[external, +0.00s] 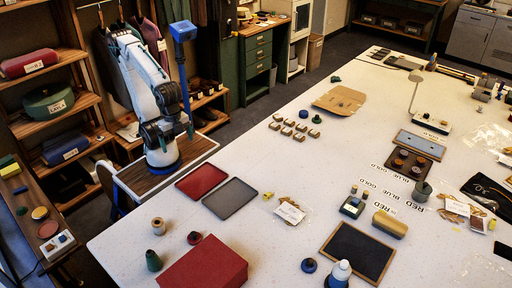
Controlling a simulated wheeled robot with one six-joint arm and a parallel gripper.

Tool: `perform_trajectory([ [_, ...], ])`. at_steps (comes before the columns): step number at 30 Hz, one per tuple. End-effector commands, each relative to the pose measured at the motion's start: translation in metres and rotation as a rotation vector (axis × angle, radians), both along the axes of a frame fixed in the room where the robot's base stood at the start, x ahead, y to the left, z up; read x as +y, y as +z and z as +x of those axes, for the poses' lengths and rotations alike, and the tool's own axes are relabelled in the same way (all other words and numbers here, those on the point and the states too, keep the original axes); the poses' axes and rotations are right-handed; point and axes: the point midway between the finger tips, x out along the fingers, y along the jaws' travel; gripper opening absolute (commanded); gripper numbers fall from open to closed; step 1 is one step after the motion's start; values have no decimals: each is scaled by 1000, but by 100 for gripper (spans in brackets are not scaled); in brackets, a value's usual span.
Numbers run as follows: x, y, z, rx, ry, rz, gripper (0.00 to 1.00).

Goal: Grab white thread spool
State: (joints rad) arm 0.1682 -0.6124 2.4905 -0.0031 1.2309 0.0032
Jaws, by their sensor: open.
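A pale cream-white spool (158,227) stands upright on the near left part of the white table, left of a dark red spool (194,238). It looks like the white thread spool, though its label is too small to read. A white-topped, blue-based object (341,271) at the near edge is cut off by the frame, and I cannot tell if it is a spool. My gripper (154,134) is at the dark end of my folded arm, beyond the table's left edge. It is open and empty, far from the cream spool.
A dark green cone (153,261) and a red box (205,268) stand near the cream spool. A red tray (201,181) and a grey tray (230,198) lie between it and my arm. A navy spool (308,265) is farther right.

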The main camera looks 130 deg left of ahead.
Motion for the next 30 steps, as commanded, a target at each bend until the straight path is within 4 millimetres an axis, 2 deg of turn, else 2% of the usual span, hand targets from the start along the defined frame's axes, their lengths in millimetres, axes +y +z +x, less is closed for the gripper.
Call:
perform_trajectory([
  [1,12,-5,-12,-20,47,-3,100],
  [4,26,-8,-26,-49,113,-6,100],
  [11,36,-1,-28,-82,171,-8,100],
  [14,36,-1,-28,-82,170,-8,75],
  [15,36,-1,-28,-82,170,-8,64],
  [25,33,-1,-28,-81,154,-8,63],
  [28,22,-7,-26,-47,93,-6,63],
  [30,7,-16,-22,3,20,1,63],
])
